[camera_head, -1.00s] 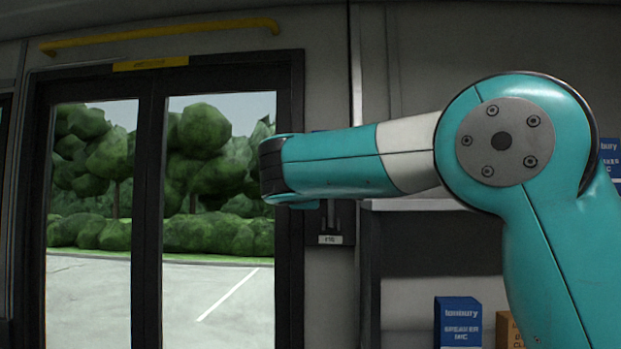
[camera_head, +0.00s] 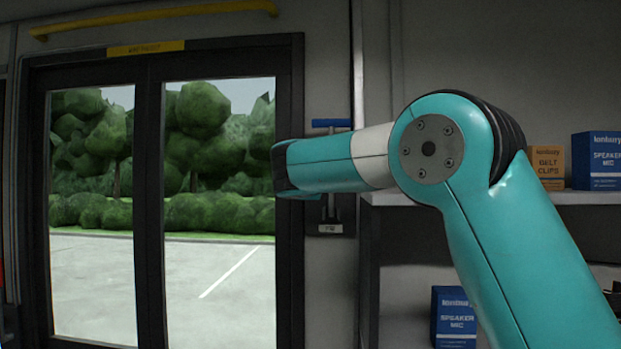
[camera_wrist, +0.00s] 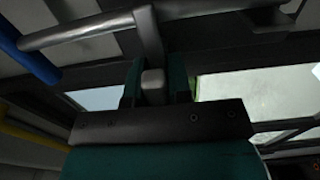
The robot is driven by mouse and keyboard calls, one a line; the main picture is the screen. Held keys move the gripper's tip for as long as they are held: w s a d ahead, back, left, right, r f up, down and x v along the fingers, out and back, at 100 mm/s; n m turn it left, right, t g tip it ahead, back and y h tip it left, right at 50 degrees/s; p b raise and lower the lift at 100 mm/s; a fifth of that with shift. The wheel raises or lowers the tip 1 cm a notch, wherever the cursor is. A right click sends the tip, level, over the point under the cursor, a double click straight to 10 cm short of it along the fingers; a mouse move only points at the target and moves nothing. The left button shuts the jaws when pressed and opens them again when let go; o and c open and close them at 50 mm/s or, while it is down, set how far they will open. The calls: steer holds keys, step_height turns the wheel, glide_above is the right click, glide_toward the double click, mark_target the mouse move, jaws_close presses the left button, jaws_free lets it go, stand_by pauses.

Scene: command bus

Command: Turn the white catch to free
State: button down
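In the wrist view a pale grey-white block (camera_wrist: 153,82), possibly the white catch, sits at the end of a grey arm hanging from a metal bar (camera_wrist: 85,32). My gripper (camera_wrist: 154,80) has one teal finger on each side of this block. Whether the fingers press on it or stand just apart, I cannot tell. In the head view my gripper's end (camera_head: 283,170) is beside the door frame and its fingertips are hidden. A blue handle (camera_head: 332,123) shows on the wall above my forearm, with a small label (camera_head: 330,228) below. My arm hides what lies between.
A glazed double door (camera_head: 150,200) with a dark frame is at left, under a yellow rail (camera_head: 150,22). A shelf (camera_head: 585,198) at right holds a tan box (camera_head: 549,165) and a blue box (camera_head: 597,160). Another blue box (camera_head: 454,315) is below.

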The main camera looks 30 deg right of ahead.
steer(key=shift+f, duration=0.1)
steer(key=m+b, duration=0.3)
steer(key=m, duration=0.1)
steer(key=shift+f, duration=0.15)
steer(key=m+b, duration=0.3)
steer(key=m, duration=0.1)
steer(key=m+b, duration=0.2)
steer(key=m, duration=0.3)
steer(key=shift+b, duration=0.3)
steer(key=m+b, duration=0.2)
steer(key=m, duration=0.2)
steer(key=shift+m, duration=0.4)
steer(key=c, duration=1.1)
jaws_free()
steer(key=shift+r, duration=0.2)
